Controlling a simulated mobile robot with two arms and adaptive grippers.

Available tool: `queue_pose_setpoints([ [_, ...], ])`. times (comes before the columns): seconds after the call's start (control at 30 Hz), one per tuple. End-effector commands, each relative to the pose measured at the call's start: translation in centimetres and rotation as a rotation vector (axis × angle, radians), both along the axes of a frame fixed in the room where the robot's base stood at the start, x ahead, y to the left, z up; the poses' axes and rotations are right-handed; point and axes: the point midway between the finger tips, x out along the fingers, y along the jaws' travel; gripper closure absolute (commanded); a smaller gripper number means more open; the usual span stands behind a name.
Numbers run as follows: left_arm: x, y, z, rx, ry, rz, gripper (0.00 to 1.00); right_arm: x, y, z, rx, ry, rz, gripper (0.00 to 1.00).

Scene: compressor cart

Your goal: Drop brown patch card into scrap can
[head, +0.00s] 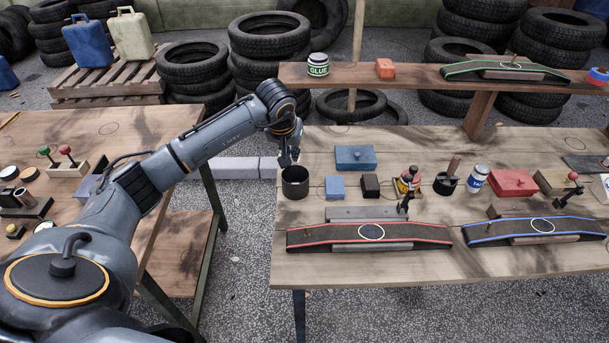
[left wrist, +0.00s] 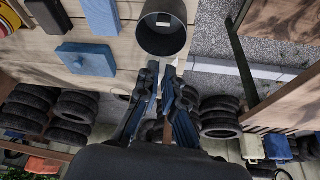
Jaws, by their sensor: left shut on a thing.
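A dark, round, open scrap can (head: 295,184) stands at the left end of the right wooden table. It also shows in the left wrist view (left wrist: 162,38), just beyond the fingertips, with its inside in sight. My left gripper (head: 288,157) points down close above the can's back rim. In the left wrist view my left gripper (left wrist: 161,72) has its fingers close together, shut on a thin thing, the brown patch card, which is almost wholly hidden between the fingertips. My right gripper is not in view.
A blue box (head: 355,158), a small blue block (head: 335,187) and a dark block (head: 370,186) stand right of the can. A red-edged strip (head: 370,234) lies in front. A raised shelf (head: 440,80) runs behind. A gap separates the left table (head: 120,130).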

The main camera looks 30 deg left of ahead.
Motion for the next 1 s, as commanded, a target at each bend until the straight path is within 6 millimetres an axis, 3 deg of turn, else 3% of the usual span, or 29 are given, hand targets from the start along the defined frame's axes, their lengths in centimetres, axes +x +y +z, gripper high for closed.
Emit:
queue_pose_setpoints([
  [0.13, -0.1, -0.1, -1.1, -0.001, 0.002, 0.0, 1.0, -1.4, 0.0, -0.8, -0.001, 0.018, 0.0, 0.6],
  [0.3, -0.1, -0.1, -3.0, -0.001, 0.002, 0.0, 1.0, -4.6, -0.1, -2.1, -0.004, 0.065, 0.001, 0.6],
  [0.4, -0.1, -0.1, -4.3, -0.002, 0.003, 0.0, 1.0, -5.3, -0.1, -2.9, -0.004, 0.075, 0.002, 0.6],
  [0.5, -0.1, -0.1, -5.3, -0.002, 0.002, 0.001, 1.0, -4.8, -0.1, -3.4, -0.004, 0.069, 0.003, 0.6],
  [0.7, -0.1, 0.0, -6.0, 0.0, 0.0, 0.0, 1.0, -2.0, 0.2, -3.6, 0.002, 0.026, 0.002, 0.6],
  [0.87, -0.1, 0.0, -5.9, 0.001, 0.0, 0.0, 1.0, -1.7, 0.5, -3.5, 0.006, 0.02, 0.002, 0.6],
  [1.0, -0.1, 0.0, -5.9, 0.0, 0.0, 0.0, 0.71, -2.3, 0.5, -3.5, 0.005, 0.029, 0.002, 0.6],
])
